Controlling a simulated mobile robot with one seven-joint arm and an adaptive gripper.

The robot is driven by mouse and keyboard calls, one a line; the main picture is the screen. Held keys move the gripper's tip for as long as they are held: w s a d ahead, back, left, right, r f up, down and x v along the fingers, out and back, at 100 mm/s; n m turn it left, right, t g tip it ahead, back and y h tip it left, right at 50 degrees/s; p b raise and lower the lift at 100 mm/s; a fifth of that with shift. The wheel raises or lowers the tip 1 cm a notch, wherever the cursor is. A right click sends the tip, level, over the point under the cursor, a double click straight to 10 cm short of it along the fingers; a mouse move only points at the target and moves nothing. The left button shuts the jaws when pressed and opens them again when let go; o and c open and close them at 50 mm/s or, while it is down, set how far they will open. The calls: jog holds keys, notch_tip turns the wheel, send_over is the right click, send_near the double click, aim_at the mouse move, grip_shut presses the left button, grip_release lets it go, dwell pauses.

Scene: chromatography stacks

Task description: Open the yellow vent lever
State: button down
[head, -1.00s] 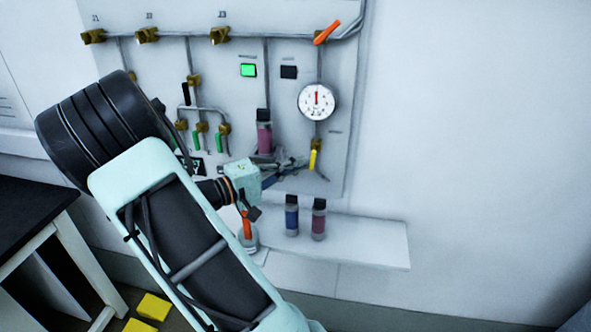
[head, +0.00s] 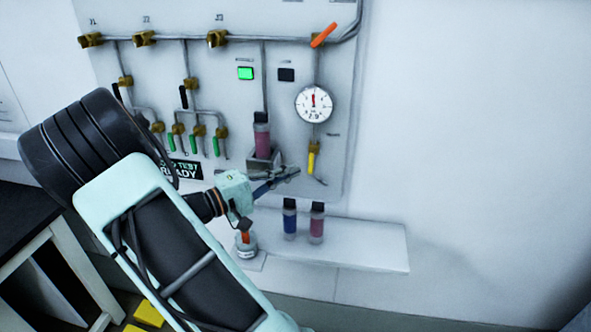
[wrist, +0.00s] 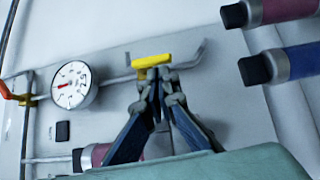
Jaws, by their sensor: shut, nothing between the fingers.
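The yellow vent lever (head: 312,163) sits on a brass valve (head: 314,147) below the round gauge. It hangs down, roughly in line with its pipe. In the wrist view the yellow lever (wrist: 152,61) lies across the picture, just beyond the fingertips. My gripper (head: 295,173) is shut and empty, a little left of and below the lever in the head view. Its fingertips also show in the wrist view (wrist: 160,76), close together at the lever's lower edge. I cannot tell whether they touch it.
The gauge (head: 314,104) and an orange lever (head: 323,35) are above. A pink vial (head: 262,139) stands in a holder left of the lever. A blue vial (head: 290,219) and another pink vial (head: 316,224) stand on the shelf (head: 370,247) below. The wall right of the panel is clear.

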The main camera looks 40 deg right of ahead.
jog(key=a, duration=1)
jog(key=shift+w+f, duration=0.15)
jog(key=shift+w, duration=0.25)
